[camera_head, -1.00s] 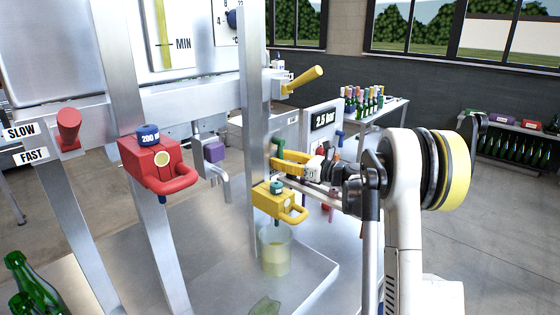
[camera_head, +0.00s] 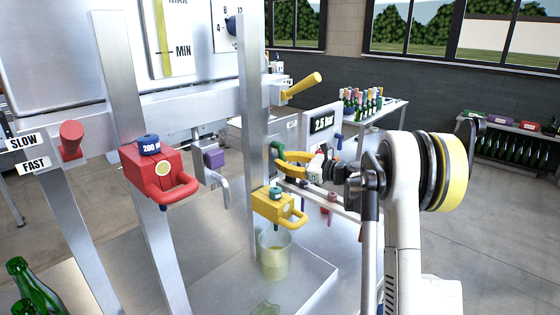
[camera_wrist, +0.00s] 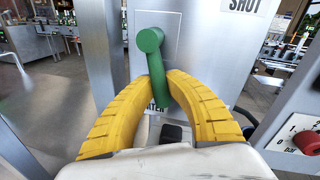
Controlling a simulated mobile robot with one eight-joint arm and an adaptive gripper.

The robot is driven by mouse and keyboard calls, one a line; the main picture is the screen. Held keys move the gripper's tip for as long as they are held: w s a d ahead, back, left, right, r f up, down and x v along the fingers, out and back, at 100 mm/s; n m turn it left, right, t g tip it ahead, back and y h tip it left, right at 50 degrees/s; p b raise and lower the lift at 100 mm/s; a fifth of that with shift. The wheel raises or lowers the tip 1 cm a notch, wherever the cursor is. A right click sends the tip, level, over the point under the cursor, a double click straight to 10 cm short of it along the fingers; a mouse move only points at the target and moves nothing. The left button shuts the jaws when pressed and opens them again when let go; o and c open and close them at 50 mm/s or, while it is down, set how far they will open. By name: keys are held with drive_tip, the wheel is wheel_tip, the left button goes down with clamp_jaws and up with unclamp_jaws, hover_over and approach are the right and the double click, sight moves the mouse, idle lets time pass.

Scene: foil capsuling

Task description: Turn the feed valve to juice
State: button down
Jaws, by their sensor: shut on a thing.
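The feed valve has a green lever (camera_wrist: 151,60) on a pale metal panel in the wrist view. The lever's round hub is at the top and its handle slants down and slightly right. A partly hidden label ending in "TER" (camera_wrist: 160,104) is behind the handle's lower part. My gripper (camera_wrist: 164,85) has its two yellow ribbed fingers closed on the handle from both sides, below the hub. In the head view the green lever (camera_head: 277,147) shows small behind the metal post, with my gripper (camera_head: 281,159) at it. No juice label is legible.
A metal post (camera_head: 252,130) stands just left of my gripper. A yellow dispenser (camera_head: 272,209) is below it, over a clear beaker (camera_head: 274,262). A red dispenser (camera_head: 153,174) is at left. A red knob (camera_wrist: 307,142) is at the wrist view's right edge.

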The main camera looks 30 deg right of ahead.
drive_tip(key=shift+w+d+r+n+g+h+p, duration=0.15)
drive_tip(key=shift+d+r+n+h+p, duration=0.2)
drive_tip(key=shift+n, duration=0.5)
drive_tip(key=shift+w+d+r+n+g+h+p, duration=0.1)
drive_tip(key=shift+d+n+p, duration=0.35)
drive_tip(key=shift+n, duration=0.45)
drive_tip(key=shift+w+d+r+n+g+h+p, duration=0.15)
drive_tip(key=shift+d+r+n+h+p, duration=0.2)
drive_tip(key=shift+n, duration=0.5)
drive_tip(key=shift+d+f, duration=0.1)
drive_tip(key=c, duration=1.3)
unclamp_jaws()
drive_tip(key=shift+c, duration=0.2)
drive_tip(key=v, duration=1.2)
drive_tip(key=shift+f, duration=0.2)
